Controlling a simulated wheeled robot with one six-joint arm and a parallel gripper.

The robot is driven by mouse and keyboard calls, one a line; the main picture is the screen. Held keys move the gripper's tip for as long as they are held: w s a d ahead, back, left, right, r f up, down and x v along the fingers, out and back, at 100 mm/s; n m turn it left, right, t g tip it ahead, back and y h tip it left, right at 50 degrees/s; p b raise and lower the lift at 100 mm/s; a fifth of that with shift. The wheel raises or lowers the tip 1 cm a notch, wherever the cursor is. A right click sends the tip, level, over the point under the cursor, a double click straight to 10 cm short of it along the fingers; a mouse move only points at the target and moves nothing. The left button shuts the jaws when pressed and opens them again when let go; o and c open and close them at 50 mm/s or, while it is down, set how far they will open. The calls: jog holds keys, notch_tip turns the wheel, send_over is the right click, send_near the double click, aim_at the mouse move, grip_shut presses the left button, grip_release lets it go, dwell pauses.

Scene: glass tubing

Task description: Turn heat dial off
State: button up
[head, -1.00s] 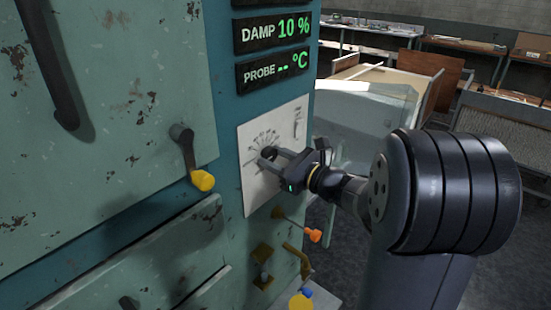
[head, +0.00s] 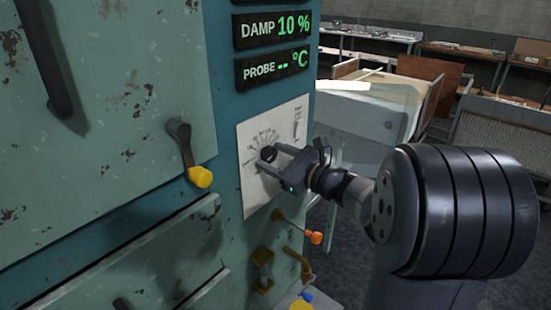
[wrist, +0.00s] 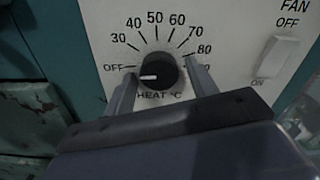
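The heat dial is a round black knob (wrist: 158,71) on a white panel (wrist: 240,62). Its white mark points left, close to the OFF label and slightly below it. My gripper (wrist: 161,76) has one finger on each side of the knob, with narrow gaps showing between fingers and knob. In the head view, the knob (head: 268,154) sits by the fingertips of my gripper (head: 265,161), which reaches in from the right. The lower part of the scale is partly hidden by the gripper.
A fan switch (wrist: 277,56) is right of the dial. Below the panel are an orange-tipped lever (head: 316,237) and brass fittings (head: 263,268). A yellow-ended handle (head: 199,176) is to the left. DAMP and PROBE displays (head: 272,68) are above.

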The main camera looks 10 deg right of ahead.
jog(key=shift+o, duration=0.3)
jog(key=shift+d, duration=0.1)
jog(key=b+v, duration=0.2)
jog(key=v, duration=0.8)
jog(key=shift+s+d, duration=0.15)
jog(key=shift+s, duration=0.15)
jog(key=shift+w, duration=0.1)
jog(key=p+x, duration=0.2)
jog(key=x, duration=0.9)
jog(key=shift+r, duration=0.1)
jog(key=shift+d+m+p, duration=0.1)
jog(key=shift+m+p, duration=0.2)
jog(key=shift+p, duration=0.45)
jog(key=shift+s, duration=0.2)
jog(key=shift+b, duration=0.3)
